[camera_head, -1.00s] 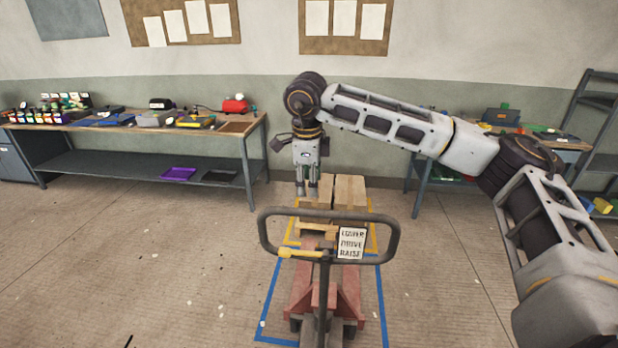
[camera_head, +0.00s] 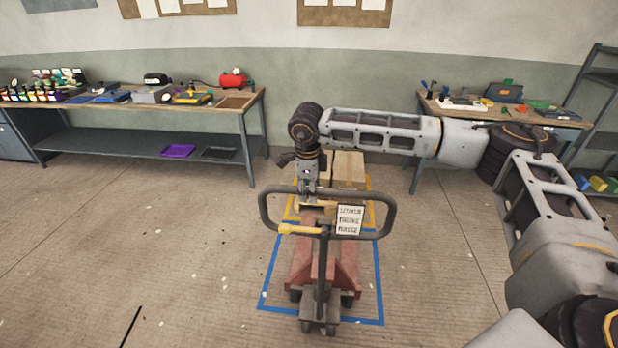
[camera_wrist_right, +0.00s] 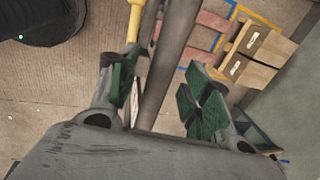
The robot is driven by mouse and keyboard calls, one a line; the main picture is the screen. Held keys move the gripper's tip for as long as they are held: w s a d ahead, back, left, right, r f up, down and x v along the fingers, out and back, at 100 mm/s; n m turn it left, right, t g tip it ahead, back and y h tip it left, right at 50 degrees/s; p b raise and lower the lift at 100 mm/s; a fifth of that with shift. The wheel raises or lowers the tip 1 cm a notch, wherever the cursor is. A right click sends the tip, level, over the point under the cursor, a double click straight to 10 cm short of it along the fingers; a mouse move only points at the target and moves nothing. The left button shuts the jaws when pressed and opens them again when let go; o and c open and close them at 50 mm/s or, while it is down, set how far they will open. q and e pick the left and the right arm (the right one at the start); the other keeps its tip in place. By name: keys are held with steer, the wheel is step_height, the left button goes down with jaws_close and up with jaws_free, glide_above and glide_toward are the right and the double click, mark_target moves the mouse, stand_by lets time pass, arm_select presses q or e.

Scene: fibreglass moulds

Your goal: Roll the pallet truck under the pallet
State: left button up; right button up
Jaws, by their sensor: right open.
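The red pallet truck (camera_head: 341,268) stands inside a blue floor outline. Its dark loop handle (camera_head: 389,222) rises toward me, with a yellow lever (camera_head: 300,230) and a lettered card (camera_head: 349,220). The wooden pallet (camera_head: 312,208) with cardboard boxes (camera_head: 349,168) lies beyond it in a yellow outline, partly hidden by my arm and the handle. My right gripper (camera_head: 307,193) is at the far top bar of the handle. In the right wrist view the open jaws (camera_wrist_right: 158,95) have the dark handle bar (camera_wrist_right: 172,65) between them, not closed on it. My left gripper is out of view.
A long workbench (camera_head: 195,148) with tools stands along the wall at left. Another bench (camera_head: 560,122) and a shelf rack (camera_head: 598,95) stand at right. The floor left of the truck is clear. A blue floor outline (camera_head: 265,285) surrounds the truck.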

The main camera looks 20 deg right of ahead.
steer(key=shift+w+d+f, duration=0.1)
steer(key=shift+w+f, duration=0.05)
steer(key=shift+f, duration=0.75)
jaws_close()
